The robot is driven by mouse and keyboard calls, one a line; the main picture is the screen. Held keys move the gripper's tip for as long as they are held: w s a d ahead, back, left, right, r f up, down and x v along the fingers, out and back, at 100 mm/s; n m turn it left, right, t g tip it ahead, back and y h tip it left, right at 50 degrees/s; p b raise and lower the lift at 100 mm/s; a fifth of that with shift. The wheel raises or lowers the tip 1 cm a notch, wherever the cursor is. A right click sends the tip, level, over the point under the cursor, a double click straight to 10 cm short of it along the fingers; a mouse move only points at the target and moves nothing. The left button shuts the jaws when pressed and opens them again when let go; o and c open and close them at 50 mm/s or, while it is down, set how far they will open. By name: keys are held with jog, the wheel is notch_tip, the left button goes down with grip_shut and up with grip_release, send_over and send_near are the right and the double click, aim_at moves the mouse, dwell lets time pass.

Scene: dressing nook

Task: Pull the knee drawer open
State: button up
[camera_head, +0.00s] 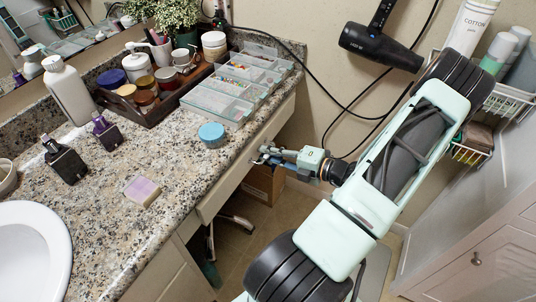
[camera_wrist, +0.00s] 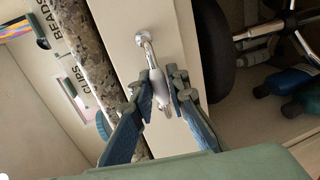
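The knee drawer front (camera_wrist: 204,117) is a plain cream panel below the granite counter edge. It also shows in the head view (camera_head: 226,189) and looks close to flush with the counter front. A shiny metal bar handle (camera_wrist: 147,45) stands out from it. My gripper (camera_wrist: 163,84) is at the handle, with its blue fingers on either side of the bar, drawn in close around it. In the head view my gripper (camera_head: 268,154) is against the drawer front.
The granite counter (camera_head: 180,190) carries an open clear organizer (camera_head: 222,100), a round blue tin (camera_head: 212,134) and a pastel block (camera_head: 141,190) near the edge. A cardboard box (camera_head: 262,183) stands underneath. A hair dryer (camera_head: 375,47) hangs on the wall, its cord passing behind my arm.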

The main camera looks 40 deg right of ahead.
grip_shut()
dwell(0.3)
